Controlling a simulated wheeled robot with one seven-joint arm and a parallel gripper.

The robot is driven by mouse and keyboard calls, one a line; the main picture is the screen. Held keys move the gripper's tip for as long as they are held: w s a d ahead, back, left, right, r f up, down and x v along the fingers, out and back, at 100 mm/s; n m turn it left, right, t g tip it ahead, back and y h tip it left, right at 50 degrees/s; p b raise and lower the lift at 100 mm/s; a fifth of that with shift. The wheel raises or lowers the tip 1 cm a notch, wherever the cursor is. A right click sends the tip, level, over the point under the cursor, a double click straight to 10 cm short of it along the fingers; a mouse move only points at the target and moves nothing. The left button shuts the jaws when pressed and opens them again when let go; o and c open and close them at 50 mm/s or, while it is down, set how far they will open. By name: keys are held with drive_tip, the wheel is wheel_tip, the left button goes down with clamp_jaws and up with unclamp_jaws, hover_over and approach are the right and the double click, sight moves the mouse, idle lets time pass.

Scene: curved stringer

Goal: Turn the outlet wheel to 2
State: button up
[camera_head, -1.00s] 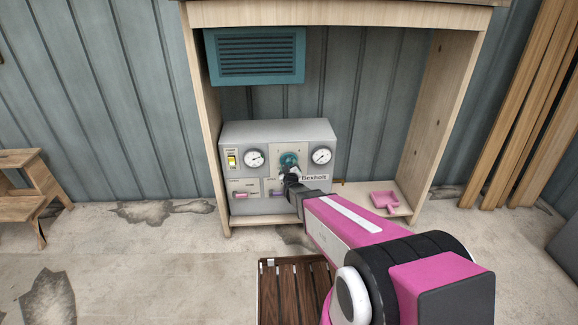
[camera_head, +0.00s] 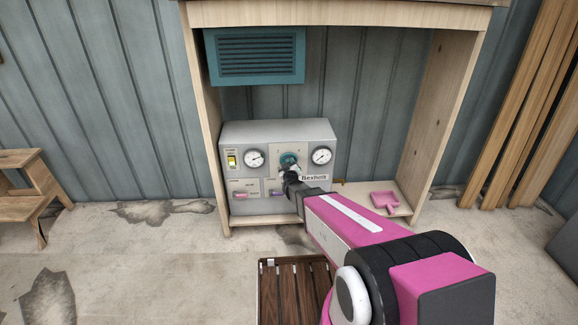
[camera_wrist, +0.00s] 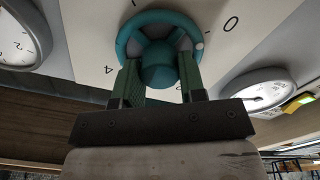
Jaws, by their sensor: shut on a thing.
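The outlet wheel (camera_head: 289,158) is a teal handwheel at the upper middle of the grey control box. In the wrist view the wheel (camera_wrist: 137,24) fills the top middle, with a thick hub, spokes and a small white mark on its rim. The mark lies at the right side, nearest the printed 0; a 4 shows at lower left. My gripper (camera_head: 289,173) is at the wheel from the front. In the wrist view my gripper (camera_wrist: 160,68) is shut on the wheel, one finger on each side of the hub. The fingertips' exact contact is partly hidden.
The grey box (camera_head: 240,205) stands inside a wooden frame, with round gauges (camera_head: 254,158) (camera_head: 321,156) either side of the wheel and a lit yellow switch (camera_head: 232,160) at left. Pink and purple handles sit lower. A pink tray (camera_head: 385,200) lies on the shelf to the right.

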drive_tip(key=shift+d+m, duration=0.1)
drive_tip(key=shift+m, duration=8.5)
drive_tip(key=o, duration=0.9)
drive_tip(key=shift+s, duration=0.1)
drive_tip(key=s, duration=1)
drive_tip(key=shift+s, duration=0.3)
